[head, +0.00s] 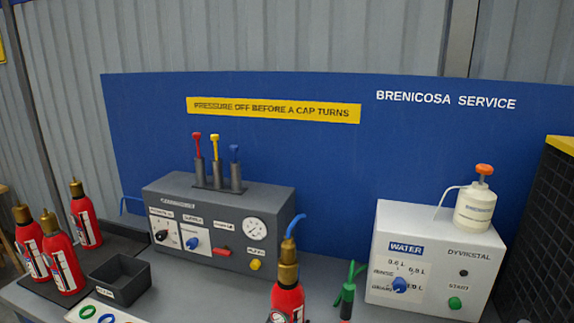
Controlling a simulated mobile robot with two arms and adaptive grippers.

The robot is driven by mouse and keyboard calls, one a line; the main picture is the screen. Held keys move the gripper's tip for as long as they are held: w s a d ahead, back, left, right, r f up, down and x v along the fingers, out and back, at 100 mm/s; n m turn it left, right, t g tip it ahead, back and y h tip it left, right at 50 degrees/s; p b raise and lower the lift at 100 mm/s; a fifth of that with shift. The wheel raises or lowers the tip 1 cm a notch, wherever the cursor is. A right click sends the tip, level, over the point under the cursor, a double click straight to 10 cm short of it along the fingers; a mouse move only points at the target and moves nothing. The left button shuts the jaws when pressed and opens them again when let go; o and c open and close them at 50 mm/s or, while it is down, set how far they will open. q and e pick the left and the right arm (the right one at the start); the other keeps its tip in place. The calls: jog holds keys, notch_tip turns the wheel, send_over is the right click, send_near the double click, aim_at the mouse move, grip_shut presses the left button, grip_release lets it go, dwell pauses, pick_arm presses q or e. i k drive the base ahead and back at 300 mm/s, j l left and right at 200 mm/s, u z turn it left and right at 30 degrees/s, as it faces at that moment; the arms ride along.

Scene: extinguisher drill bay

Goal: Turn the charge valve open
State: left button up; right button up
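A grey console (180,203) stands on the bench left of centre. Its front holds a black pointer knob (161,236), a blue knob (192,243), a red lever-shaped handle (222,251) and a yellow button (256,265). The small labels are blurred; the one above the red handle may read "CHARGE", but I cannot be sure. The red handle lies roughly level. A round gauge (255,229) sits at the upper right of the front; its reading is too small to tell. Neither of my grippers is in view.
A red extinguisher (287,298) with a brass head and blue hose (295,226) stands before the console's right end. A green nozzle-like thing (348,291) is beside it. Several extinguishers (63,262) and a dark bin (121,281) stand left. A white water unit (425,250) stands right.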

aim_at(224, 252)
jog(key=k+j+z, duration=0.2)
jog(key=j, duration=0.25)
jog(key=j+z, duration=0.15)
jog(key=j, duration=0.25)
jog(key=k+j+z, duration=0.2)
jog(key=j, duration=0.2)
